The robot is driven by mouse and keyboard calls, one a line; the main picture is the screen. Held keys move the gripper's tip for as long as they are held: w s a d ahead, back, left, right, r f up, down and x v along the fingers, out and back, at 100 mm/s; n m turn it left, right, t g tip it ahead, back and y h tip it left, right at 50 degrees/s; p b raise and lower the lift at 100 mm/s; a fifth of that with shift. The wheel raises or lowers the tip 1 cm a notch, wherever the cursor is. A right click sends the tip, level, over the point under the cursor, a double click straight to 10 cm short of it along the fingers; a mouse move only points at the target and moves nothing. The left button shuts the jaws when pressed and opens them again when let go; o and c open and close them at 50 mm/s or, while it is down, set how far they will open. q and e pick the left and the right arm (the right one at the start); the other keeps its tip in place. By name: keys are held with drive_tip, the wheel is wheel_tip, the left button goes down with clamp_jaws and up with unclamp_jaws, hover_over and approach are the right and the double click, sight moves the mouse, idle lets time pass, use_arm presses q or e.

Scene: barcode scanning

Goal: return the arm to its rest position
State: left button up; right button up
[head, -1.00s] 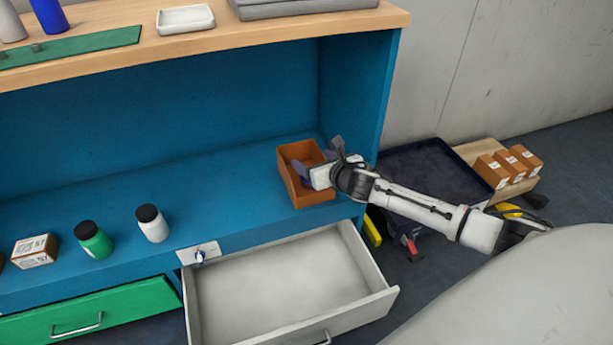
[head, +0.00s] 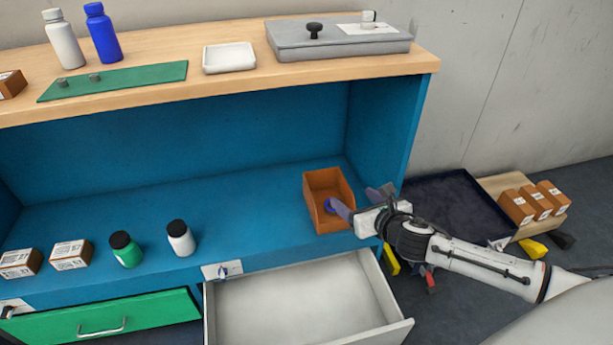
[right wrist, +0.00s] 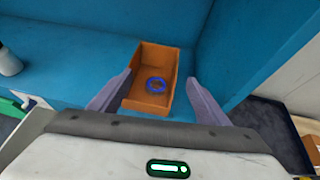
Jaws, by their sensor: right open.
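My right gripper (head: 362,201) is at the front right of the orange-brown bin (head: 325,222) on the blue shelf. In the right wrist view the gripper (right wrist: 158,95) is open, its two fingers apart with nothing between them. The bin (right wrist: 138,101) lies ahead of the fingers there. A blue ring (right wrist: 156,85) lies on the floor of the bin, and it also shows in the head view (head: 331,205). My left gripper is not in view.
An open grey drawer (head: 300,300) juts out below the shelf. The blue side wall (head: 385,130) stands right of the bin. Bottles (head: 180,238) and small boxes (head: 70,255) stand at the shelf's left. A dark tray (head: 455,205) is on the floor at right.

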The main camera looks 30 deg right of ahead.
drive_tip(key=shift+a, duration=0.1)
drive_tip(key=s+a+f+m+g+y, duration=0.1)
drive_tip(key=s+a+m+g, duration=0.2)
drive_tip(key=s+a+m, duration=0.55)
drive_tip(key=s+a+f+m+g, duration=0.1)
drive_tip(key=s+a+m+g, duration=0.2)
drive_tip(key=s+m, duration=0.9)
drive_tip(key=s+a+m+g+y, duration=0.1)
drive_tip(key=s+a+m+g, duration=0.3)
drive_tip(key=s+m, duration=0.6)
drive_tip(key=w+a+f+m+t+y, duration=0.25)
drive_tip(key=w+a+t, duration=0.35)
drive_tip(key=a, duration=0.4)
use_arm(q)
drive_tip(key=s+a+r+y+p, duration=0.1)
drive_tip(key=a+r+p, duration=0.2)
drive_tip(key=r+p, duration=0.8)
drive_tip(key=p, duration=0.8)
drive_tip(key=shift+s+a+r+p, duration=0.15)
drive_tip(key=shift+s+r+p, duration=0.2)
use_arm(e)
wheel_tip(320, 180, up, 11)
drive_tip(key=d, duration=0.2)
drive_tip(key=shift+d+r+n, duration=0.15)
drive_tip(key=shift+d+n, duration=0.1)
drive_tip(key=shift+n, duration=0.15)
